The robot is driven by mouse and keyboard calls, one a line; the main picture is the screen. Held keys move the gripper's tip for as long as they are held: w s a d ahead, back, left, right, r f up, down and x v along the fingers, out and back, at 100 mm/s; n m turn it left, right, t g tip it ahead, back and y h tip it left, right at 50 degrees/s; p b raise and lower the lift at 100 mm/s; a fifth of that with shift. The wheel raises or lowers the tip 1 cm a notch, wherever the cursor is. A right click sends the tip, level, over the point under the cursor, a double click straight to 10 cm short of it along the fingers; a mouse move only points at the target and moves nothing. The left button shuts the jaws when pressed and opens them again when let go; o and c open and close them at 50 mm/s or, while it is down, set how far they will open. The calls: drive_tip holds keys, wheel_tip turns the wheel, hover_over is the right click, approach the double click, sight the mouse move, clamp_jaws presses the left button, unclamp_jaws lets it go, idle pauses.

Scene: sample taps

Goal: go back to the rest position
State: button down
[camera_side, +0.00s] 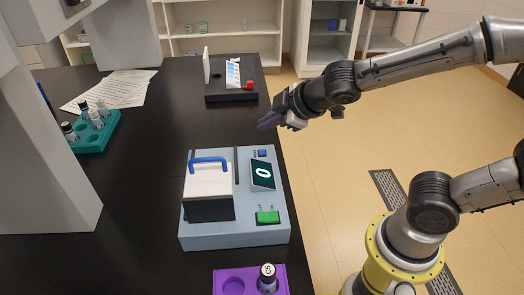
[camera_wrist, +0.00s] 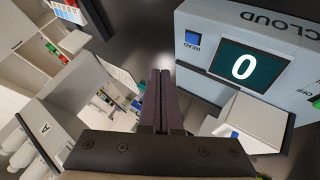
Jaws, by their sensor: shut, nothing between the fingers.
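My gripper (camera_side: 270,123) hangs in the air above the right edge of the black bench, beyond the turbidity-type instrument. In the wrist view its two dark fingers (camera_wrist: 162,75) lie together, shut and empty. The light-blue instrument (camera_side: 247,230) has a screen (camera_side: 262,174) reading 0, a blue button (camera_side: 262,153) and a green switch (camera_side: 268,217). Its white lid with a blue handle (camera_side: 208,163) looks closed, so the inside is hidden. In the wrist view the screen (camera_wrist: 249,66) and the blue READ button (camera_wrist: 193,39) lie right of the fingers.
A purple holder (camera_side: 228,285) with a capped vial (camera_side: 267,277) stands at the near edge. A teal rack (camera_side: 101,136) with several vials and some papers (camera_side: 118,88) lie left. A black stand with a red knob (camera_side: 249,86) is behind. A grey column (camera_side: 60,190) rises at left.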

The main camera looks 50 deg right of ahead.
drive_tip(key=s+d+r+m+h, duration=0.1)
drive_tip(key=s+d+r+m, duration=0.4)
drive_tip(key=r, duration=0.3)
drive_tip(key=s+a+f+m+g+y, duration=0.1)
drive_tip(key=s+f+m+g, duration=0.2)
drive_tip(key=s, duration=1.2)
drive_tip(key=shift+f+g, duration=0.3)
drive_tip(key=shift+f, duration=0.45)
